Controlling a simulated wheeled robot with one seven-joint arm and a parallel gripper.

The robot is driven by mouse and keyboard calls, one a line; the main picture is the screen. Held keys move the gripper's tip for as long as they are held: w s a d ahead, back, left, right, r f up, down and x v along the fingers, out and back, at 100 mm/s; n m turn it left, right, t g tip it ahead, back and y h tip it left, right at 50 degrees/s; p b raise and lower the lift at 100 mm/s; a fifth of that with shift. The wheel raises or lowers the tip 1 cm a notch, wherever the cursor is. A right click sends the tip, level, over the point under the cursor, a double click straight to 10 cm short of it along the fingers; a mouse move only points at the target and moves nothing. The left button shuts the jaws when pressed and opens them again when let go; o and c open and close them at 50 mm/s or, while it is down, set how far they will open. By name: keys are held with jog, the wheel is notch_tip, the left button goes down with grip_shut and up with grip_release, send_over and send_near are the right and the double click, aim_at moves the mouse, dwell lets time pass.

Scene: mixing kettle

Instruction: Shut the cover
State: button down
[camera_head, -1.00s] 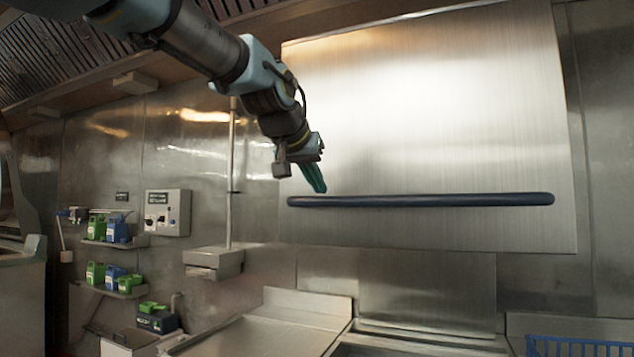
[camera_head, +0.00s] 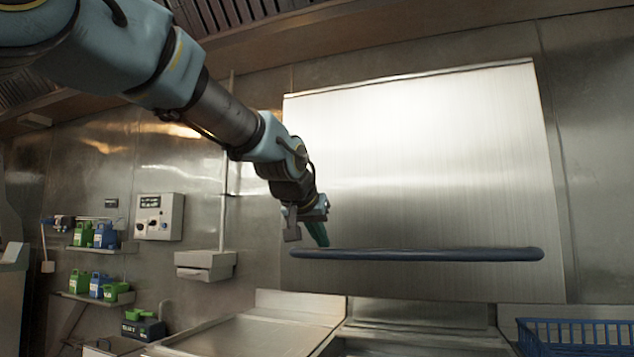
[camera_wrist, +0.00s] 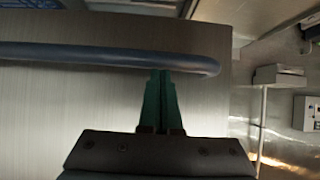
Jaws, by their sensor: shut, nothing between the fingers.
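The cover (camera_head: 430,150) is a large brushed-steel panel standing raised against the back wall. A dark blue bar handle (camera_head: 440,254) runs across its lower part. My gripper (camera_head: 320,240) is at the left end of the handle, with its green fingers together and empty. In the wrist view, the fingers (camera_wrist: 161,90) point up at the handle (camera_wrist: 90,54) near its curved end, with the cover's surface (camera_wrist: 70,105) behind. I cannot tell whether the fingertips touch the bar.
A steel counter (camera_head: 250,335) lies below the cover. A blue basket (camera_head: 575,335) stands at the lower right. A wall box on a pole (camera_head: 205,262), a control box (camera_head: 159,216) and shelves with green and blue bottles (camera_head: 95,235) are on the left. The space before the cover is clear.

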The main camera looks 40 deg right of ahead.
notch_tip(320, 180, down, 23)
jog(key=b, duration=1.5)
jog(key=shift+r+b, duration=0.2)
jog(key=shift+b, duration=0.2)
jog(key=shift+f, duration=0.15)
jog(key=s+a+r+p, duration=0.3)
jog(key=s+a+r, duration=0.2)
jog(key=r, duration=0.5)
jog(key=a, duration=0.2)
jog(key=shift+a+r+p, duration=0.2)
jog(key=shift+a+p, duration=0.1)
jog(key=shift+p, duration=0.05)
